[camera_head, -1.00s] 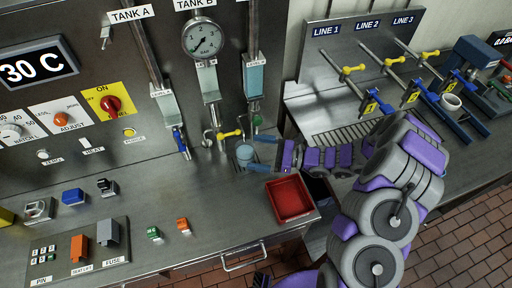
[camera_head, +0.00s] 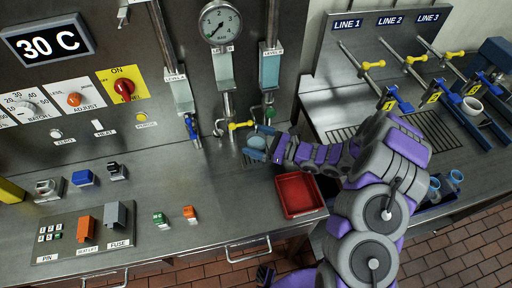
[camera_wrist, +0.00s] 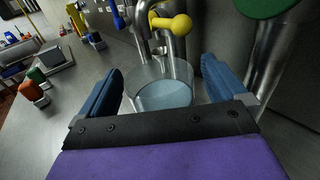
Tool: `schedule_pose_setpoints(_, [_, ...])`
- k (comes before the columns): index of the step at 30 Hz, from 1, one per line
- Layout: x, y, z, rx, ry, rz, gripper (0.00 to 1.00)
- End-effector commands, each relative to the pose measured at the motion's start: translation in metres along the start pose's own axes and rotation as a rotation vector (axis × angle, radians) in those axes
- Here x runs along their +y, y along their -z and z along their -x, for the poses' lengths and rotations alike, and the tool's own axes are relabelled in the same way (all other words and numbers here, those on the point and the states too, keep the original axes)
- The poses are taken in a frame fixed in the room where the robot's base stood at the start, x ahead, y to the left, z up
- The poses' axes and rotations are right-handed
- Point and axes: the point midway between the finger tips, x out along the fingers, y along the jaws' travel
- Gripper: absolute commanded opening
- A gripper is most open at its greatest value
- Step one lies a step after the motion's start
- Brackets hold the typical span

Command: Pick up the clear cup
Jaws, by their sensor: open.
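The clear cup (camera_wrist: 160,90) stands upright on the steel counter below the taps, with pale blue liquid in it. My gripper (camera_wrist: 165,92) is open, with one blue finger on each side of the cup in the wrist view. I cannot tell whether either finger touches it. In the head view the cup (camera_head: 256,148) is partly hidden by my gripper (camera_head: 262,143), which reaches in from the right.
A yellow-handled tap (camera_wrist: 172,22) is just behind and above the cup, with a green handle (camera_wrist: 265,6) to its right. A red tray (camera_head: 297,194) sits on the counter's front right. A white mug (camera_head: 470,107) stands far right.

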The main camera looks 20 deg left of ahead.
Motion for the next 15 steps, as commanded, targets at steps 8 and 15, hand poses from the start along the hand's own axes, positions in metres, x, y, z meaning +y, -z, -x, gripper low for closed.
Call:
schedule_pose_setpoints(8, [-0.0003, -0.0006, -0.0008, 0.0, 0.001, 0.0, 0.95])
schedule_pose_setpoints(15, [-0.0002, -0.0004, -0.0012, 0.0, 0.0, 0.0, 0.72])
